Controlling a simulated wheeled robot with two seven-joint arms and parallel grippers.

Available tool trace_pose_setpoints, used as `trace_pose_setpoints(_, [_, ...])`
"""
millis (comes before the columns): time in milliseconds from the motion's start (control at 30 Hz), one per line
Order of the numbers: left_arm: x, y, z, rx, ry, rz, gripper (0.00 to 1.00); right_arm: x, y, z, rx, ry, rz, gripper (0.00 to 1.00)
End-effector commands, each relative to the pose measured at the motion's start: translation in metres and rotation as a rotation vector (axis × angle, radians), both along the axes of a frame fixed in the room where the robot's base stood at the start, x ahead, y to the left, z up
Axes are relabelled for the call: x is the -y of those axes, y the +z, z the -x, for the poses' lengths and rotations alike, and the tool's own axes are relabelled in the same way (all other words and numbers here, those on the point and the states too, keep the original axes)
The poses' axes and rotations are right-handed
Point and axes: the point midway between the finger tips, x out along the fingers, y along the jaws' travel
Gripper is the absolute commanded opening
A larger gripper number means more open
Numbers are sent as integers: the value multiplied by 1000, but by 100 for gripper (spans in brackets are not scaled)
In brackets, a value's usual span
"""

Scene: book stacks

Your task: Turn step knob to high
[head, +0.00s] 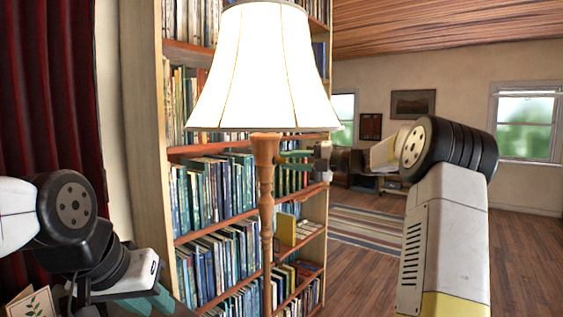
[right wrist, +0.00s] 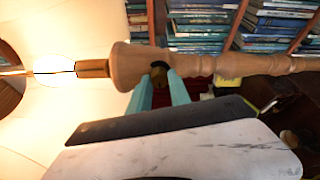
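A floor lamp with a lit white shade (head: 264,70) and a turned wooden post (head: 266,200) stands in front of the bookcase. In the right wrist view, the post (right wrist: 220,66) lies across the picture, with the glowing bulb at left. The small dark step knob (right wrist: 158,72) sticks out from the post. My right gripper (right wrist: 160,80) has its two teal fingertips on either side of the knob, seemingly touching it. In the head view, this gripper (head: 288,157) reaches the post from the right, just below the shade. My left gripper (head: 152,300) is low at left, away from the lamp; its finger opening is unclear.
A tall bookcase (head: 160,160) full of books stands close behind the lamp. A dark red curtain (head: 50,90) hangs at left, with a card (head: 32,303) below it. Wooden floor with a striped rug (head: 375,232) lies open to the right.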

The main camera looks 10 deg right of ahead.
Motion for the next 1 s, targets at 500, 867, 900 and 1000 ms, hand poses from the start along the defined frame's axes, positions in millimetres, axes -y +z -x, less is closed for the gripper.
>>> trace_pose_setpoints(500, [0,0,0,0,0,0,27,8,0,3,1,-4,1,44])
trace_pose_setpoints(867, [0,0,0,0,0,0,27,60,1,28,-1,-2,0,44])
trace_pose_setpoints(900, [0,0,0,0,0,0,27,64,1,30,-1,-2,0,44])
trace_pose_setpoints(1000, [0,0,0,0,0,0,27,69,1,33,-1,-1,0,44])
